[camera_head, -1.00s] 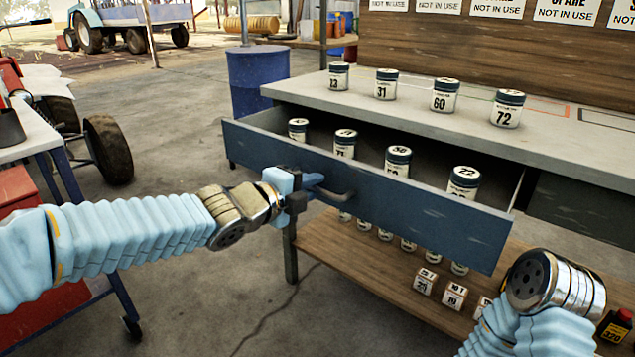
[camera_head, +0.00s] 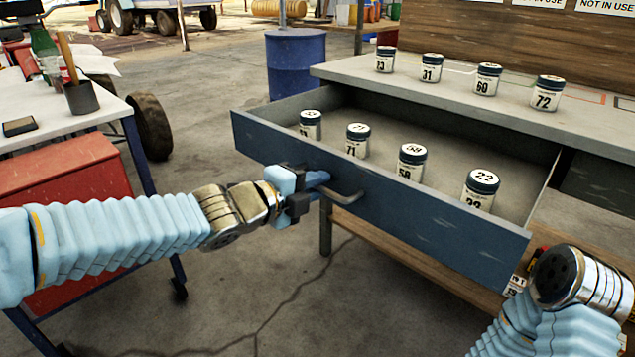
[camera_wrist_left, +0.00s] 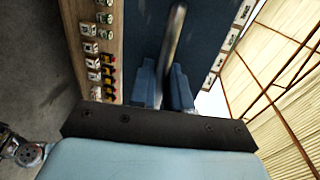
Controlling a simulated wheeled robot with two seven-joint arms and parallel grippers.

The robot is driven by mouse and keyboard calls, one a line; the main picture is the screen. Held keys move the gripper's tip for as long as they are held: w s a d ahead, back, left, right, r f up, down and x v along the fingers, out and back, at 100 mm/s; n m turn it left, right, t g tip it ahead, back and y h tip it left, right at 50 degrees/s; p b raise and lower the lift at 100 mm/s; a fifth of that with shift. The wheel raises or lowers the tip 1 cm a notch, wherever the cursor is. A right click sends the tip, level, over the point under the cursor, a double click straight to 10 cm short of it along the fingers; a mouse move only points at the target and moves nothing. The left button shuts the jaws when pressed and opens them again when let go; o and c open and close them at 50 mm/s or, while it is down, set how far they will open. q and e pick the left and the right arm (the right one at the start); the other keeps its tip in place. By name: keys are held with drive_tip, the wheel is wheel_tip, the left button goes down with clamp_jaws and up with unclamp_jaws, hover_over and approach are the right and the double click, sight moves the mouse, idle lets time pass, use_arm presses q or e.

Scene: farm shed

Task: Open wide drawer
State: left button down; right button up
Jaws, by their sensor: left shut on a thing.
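The wide blue drawer (camera_head: 420,232) stands pulled far out from under the grey workbench top (camera_head: 450,97). Several white jars with dark lids stand in a row inside it near the front, among them jar 71 (camera_head: 357,142) and jar 22 (camera_head: 481,190). My left gripper (camera_head: 318,181) is shut on the bar handle (camera_head: 345,195) at the drawer front. In the left wrist view the handle (camera_wrist_left: 174,45) runs between the blue fingers (camera_wrist_left: 163,88). Only my right forearm and wrist show at the lower right; the right gripper is out of view.
Several jars, such as jar 60 (camera_head: 488,80), stand on the bench top. A red cabinet and a white-topped cart (camera_head: 100,112) stand at the left. A blue barrel (camera_head: 296,62) stands behind the drawer. The concrete floor (camera_head: 240,300) in front is clear.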

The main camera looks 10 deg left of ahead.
use_arm(q)
drive_tip(key=c, duration=1.3)
unclamp_jaws()
drive_tip(key=shift+o, duration=0.2)
drive_tip(key=p+v, duration=0.5)
drive_tip(key=v, duration=0.8)
drive_tip(key=shift+s+a, duration=0.2)
drive_tip(key=shift+s, duration=0.15)
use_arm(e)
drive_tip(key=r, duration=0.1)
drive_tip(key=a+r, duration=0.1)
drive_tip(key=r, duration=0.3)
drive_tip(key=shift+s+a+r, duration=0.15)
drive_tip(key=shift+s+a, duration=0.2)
